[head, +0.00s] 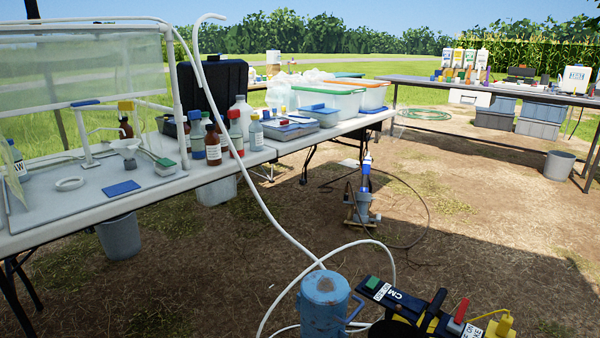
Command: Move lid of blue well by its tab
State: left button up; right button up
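The blue well (323,315) is a worn, upright blue cylinder at the bottom centre, cut off by the lower edge. Its round blue lid (325,284) sits on top and looks closed. A thin blue loop or bracket (357,308) sticks out on its right side; I cannot tell whether this is the lid's tab. Neither of my grippers is in view.
White tubing (282,228) runs from the left table (205,178) down behind the well. A dark control box (405,300) with coloured parts stands close on its right. A blue-and-white device (365,195) stands on the ground farther back. Open dirt lies left.

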aim_at(322, 298)
jog(key=l+z, duration=0.1)
jog(key=l, duration=0.3)
jog(key=i+l+z, duration=0.1)
jog(key=z, duration=1.05)
jog(key=i+j, duration=0.05)
